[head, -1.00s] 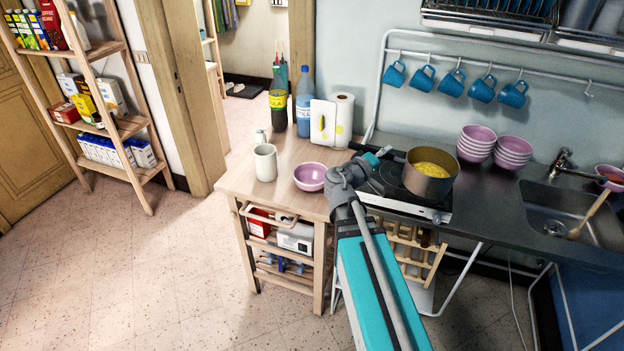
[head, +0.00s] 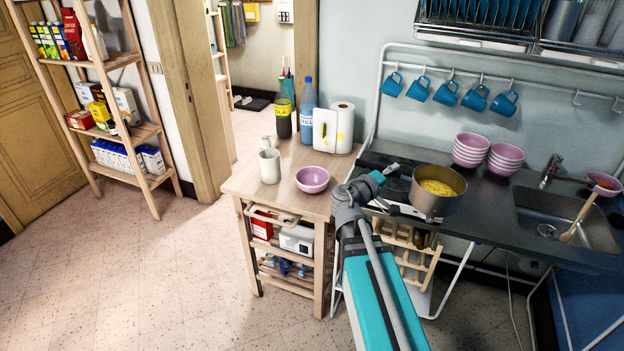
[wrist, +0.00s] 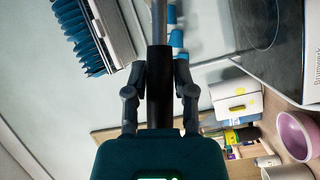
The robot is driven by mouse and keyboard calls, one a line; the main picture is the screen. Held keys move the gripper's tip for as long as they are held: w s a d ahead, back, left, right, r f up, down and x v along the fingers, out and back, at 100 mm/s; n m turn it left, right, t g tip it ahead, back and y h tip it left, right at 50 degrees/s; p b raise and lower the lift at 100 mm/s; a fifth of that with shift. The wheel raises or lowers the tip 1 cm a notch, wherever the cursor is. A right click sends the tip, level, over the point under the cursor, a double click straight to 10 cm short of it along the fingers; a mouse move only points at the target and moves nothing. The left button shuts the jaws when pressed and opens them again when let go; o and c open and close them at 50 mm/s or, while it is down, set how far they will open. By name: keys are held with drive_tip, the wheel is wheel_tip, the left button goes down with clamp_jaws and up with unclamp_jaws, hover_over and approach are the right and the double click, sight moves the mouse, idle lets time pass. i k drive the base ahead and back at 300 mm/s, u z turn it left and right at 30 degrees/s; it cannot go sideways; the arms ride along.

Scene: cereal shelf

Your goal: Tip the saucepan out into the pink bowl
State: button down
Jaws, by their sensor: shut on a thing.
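The steel saucepan (head: 436,203) is upright, with yellow food (head: 437,187) inside. It appears held above the front of the hob. My gripper (head: 388,170) is left of the pan in the head view. In the wrist view my gripper (wrist: 160,85) is shut on the pan's black handle (wrist: 160,58), one finger on each side. The pan body is out of the wrist view. The pink bowl (head: 312,180) stands upright on the wooden trolley, left of my gripper, and looks empty. The wrist view shows it at the right edge (wrist: 298,135).
The wooden trolley top (head: 250,188) also holds a white mug (head: 269,166), bottles (head: 306,112) and a paper roll (head: 343,122). Stacked pink bowls (head: 471,150) stand right of the hob (head: 372,160). The sink (head: 560,215) is farther right. Blue mugs (head: 446,92) hang above.

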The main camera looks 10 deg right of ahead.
sight(311, 179)
drive_tip(key=z, duration=1.6)
drive_tip(key=i, duration=0.6)
drive_tip(key=z, duration=0.25)
